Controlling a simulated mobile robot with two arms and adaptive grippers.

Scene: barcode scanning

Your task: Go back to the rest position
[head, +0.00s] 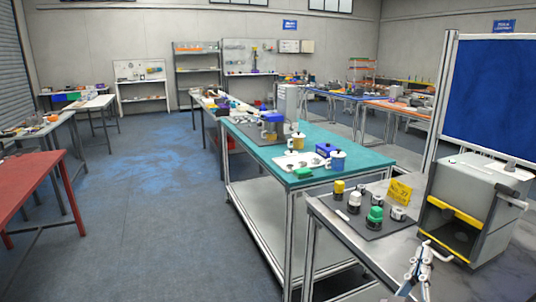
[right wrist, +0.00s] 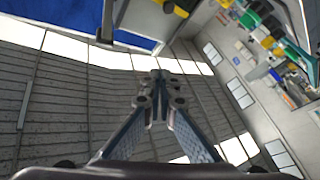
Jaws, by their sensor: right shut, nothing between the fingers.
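My right gripper (head: 425,256) shows at the bottom right of the head view, in front of the grey box with a yellow-edged opening (head: 487,195). It is shut and holds nothing. In the right wrist view its fingers (right wrist: 158,82) come together at the tips, with the wall and ceiling of the hall behind them. My left gripper is not in view.
The grey table (head: 328,212) at the right carries a dark mat (head: 351,222) with several small capped containers and a yellow sign (head: 399,192). A teal table (head: 262,153) with mugs stands behind it. A red table (head: 25,178) is at the left. The floor between is clear.

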